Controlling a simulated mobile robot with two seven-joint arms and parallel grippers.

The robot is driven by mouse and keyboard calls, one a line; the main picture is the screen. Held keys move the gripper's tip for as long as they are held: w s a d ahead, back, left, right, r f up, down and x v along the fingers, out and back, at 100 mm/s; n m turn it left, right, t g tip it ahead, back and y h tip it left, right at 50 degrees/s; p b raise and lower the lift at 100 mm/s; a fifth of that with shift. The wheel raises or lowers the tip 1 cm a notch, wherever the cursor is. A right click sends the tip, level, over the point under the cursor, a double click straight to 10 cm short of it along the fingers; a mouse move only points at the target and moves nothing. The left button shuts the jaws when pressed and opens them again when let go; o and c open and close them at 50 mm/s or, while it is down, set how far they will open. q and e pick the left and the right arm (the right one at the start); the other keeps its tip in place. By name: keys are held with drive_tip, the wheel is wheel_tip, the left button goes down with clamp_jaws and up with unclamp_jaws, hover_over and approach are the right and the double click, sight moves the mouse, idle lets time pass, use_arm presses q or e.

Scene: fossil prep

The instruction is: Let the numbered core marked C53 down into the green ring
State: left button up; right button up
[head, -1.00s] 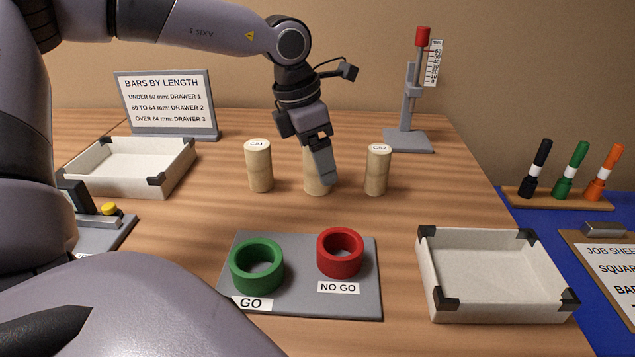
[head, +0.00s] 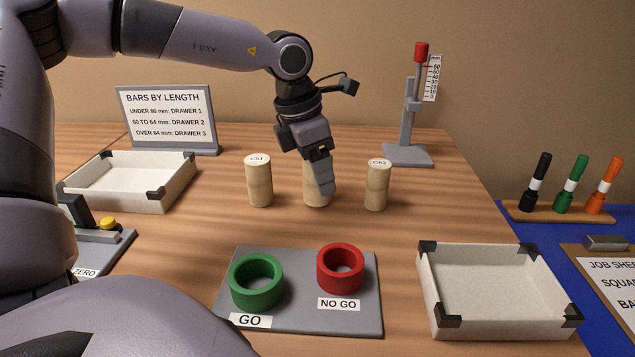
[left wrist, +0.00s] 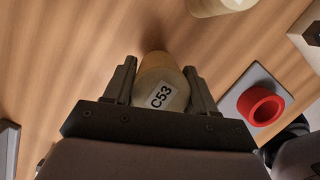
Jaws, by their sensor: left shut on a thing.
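The numbered core marked C53 (head: 313,196) is a pale tan cylinder standing between two similar cores; its label reads clearly in the left wrist view (left wrist: 158,85). My left gripper (head: 324,184) reaches down over it from above and is shut on it, with one finger on each side (left wrist: 160,82). The core looks upright on the table; I see no clear gap below it. The green ring (head: 236,290) lies on a grey plate (head: 300,320) nearer the front, above the GO label, with its opening empty. My right gripper is not in view.
Cores C51 (head: 259,182) and C52 (head: 377,186) stand close on either side. A red ring (head: 341,283) sits beside the green one. White trays stand at left (head: 115,198) and right (head: 500,320). A gauge stand (head: 407,150) is behind. Bare wood lies between cores and plate.

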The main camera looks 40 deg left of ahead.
use_arm(q)
drive_tip(key=shift+w+d+p+v, duration=0.1)
drive_tip(key=shift+w+p+v, duration=0.1)
drive_tip(key=shift+p+v, duration=0.5)
drive_tip(key=shift+w+d+p+v, duration=0.15)
drive_tip(key=shift+p+v, duration=0.1)
drive_tip(key=shift+v, duration=0.8)
drive_tip(key=shift+w+p+v, duration=0.2)
drive_tip(key=shift+p+v, duration=0.3)
drive_tip(key=shift+v, duration=0.4)
drive_tip(key=shift+r, duration=0.1)
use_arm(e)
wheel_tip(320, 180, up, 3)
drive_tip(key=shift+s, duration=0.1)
use_arm(q)
drive_tip(key=shift+d, duration=0.15)
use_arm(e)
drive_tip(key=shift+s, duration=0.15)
